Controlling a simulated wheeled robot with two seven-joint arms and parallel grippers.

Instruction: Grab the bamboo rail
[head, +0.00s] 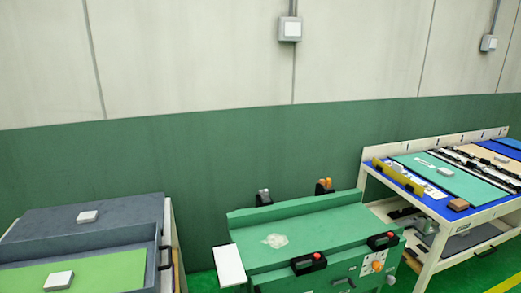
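A yellow-tan bar (397,176), which looks like the bamboo rail, lies at the near left end of the right-hand workbench. It lies slanted beside a green board and is apart from any gripper. Its fine surface is too small to make out. Neither of my grippers shows in the head view.
The right workbench (447,218) holds a green mat (450,176), dark strips and a brown block (458,204). A green machine table (325,240) with black handles stands in the middle. A grey bench (90,218) with a light green panel stands left. A wall is behind.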

